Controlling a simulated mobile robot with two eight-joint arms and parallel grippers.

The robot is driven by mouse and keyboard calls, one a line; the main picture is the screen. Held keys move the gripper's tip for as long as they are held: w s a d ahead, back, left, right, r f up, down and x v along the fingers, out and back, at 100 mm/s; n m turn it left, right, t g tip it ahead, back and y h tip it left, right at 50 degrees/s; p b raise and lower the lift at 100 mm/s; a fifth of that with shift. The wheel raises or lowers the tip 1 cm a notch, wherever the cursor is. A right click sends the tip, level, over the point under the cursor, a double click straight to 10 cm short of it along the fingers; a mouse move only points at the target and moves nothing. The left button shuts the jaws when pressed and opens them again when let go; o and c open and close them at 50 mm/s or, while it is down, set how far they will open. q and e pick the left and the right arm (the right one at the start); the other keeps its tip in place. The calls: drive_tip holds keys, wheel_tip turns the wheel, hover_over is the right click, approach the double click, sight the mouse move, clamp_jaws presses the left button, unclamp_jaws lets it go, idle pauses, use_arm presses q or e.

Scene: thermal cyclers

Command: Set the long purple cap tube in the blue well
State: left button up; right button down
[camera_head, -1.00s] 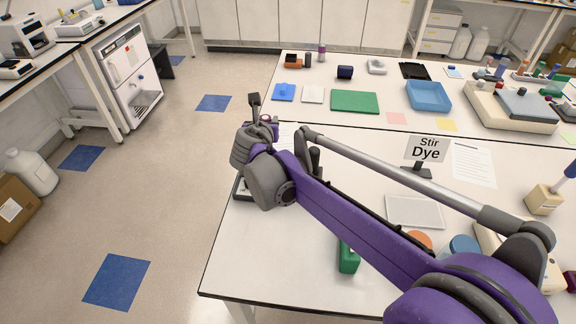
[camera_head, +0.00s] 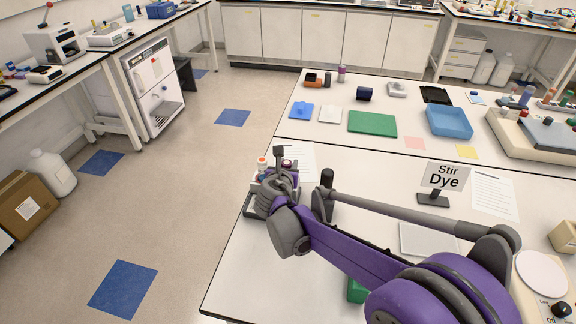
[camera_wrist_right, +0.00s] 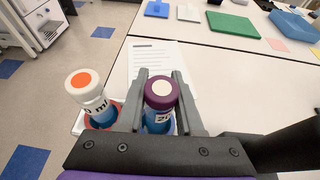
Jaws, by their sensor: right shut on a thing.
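My right gripper (camera_wrist_right: 160,78) is shut on the purple cap tube (camera_wrist_right: 161,92), one finger on each side just under the cap. The tube stands about upright, with a pale disc on its cap and blue lower down. Its purple cap also shows in the head view (camera_head: 287,164), at the rack (camera_head: 250,207) on the table's left edge. A tube with a white and orange cap (camera_wrist_right: 88,97) stands to its left in a red-rimmed well. Some blue shows around the purple cap tube's lower part, but my gripper hides its bottom and how deep it sits. My left gripper is out of view.
A printed sheet (camera_head: 301,158) lies behind the rack. The "Stir Dye" sign (camera_head: 445,178) stands to the right. A green mat (camera_head: 372,124) and a blue tray (camera_head: 449,122) lie farther back. The table's left edge is close to the rack.

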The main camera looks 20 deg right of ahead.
drive_tip(key=shift+f, duration=0.2)
drive_tip(key=c, duration=0.6)
unclamp_jaws()
drive_tip(key=shift+o, duration=0.2)
drive_tip(key=shift+r, duration=0.2)
drive_tip(key=v, duration=1.2)
drive_tip(key=shift+f, duration=0.15)
